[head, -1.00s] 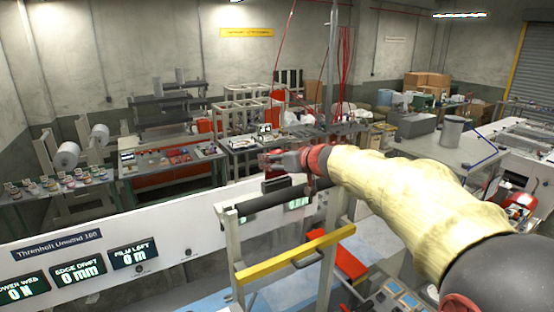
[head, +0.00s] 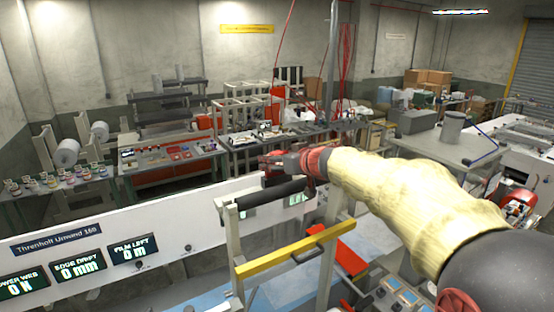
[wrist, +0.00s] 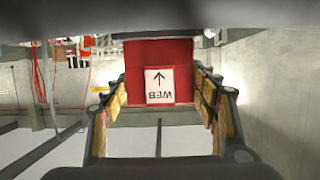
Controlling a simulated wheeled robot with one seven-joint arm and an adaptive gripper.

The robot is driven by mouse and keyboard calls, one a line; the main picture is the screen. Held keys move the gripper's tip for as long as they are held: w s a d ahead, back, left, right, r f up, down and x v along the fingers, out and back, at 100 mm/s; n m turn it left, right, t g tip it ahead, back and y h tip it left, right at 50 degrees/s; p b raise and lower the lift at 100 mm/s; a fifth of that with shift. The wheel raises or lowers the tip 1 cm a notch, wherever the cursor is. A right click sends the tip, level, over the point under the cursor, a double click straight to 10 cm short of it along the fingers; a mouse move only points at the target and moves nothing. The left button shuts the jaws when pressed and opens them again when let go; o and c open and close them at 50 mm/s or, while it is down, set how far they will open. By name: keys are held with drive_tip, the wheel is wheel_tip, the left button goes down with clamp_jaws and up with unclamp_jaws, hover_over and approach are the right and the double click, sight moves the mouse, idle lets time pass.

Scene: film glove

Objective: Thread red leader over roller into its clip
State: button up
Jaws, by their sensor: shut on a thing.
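The red leader (wrist: 160,55), a red panel with a white label reading WEB and an arrow, is between my gripper's fingers in the wrist view (wrist: 160,100). The label reads upside down. In the head view my gripper (head: 276,162) is above and just behind the dark roller (head: 268,194), which lies across the near frame. My gripper is shut on the leader, whose outline is hard to make out in the head view. A yellow bar (head: 280,253) with a dark handle-like part (head: 307,255) lies below and nearer than the roller. I cannot identify the clip for certain.
A white panel with displays (head: 130,252) runs along the left. A red panel (head: 350,258) and a console with buttons (head: 392,296) stand right of the yellow bar. Benches with equipment (head: 170,155) fill the background.

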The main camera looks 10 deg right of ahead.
drive_tip(key=shift+f+b, duration=0.4)
drive_tip(key=shift+f, duration=0.6)
drive_tip(key=o, duration=1.2)
drive_tip(key=shift+o, duration=0.2)
drive_tip(key=shift+s+r, duration=0.1)
drive_tip(key=v, duration=1.1)
drive_tip(key=shift+s+r, duration=0.15)
drive_tip(key=shift+s, duration=0.15)
drive_tip(key=shift+d, duration=0.15)
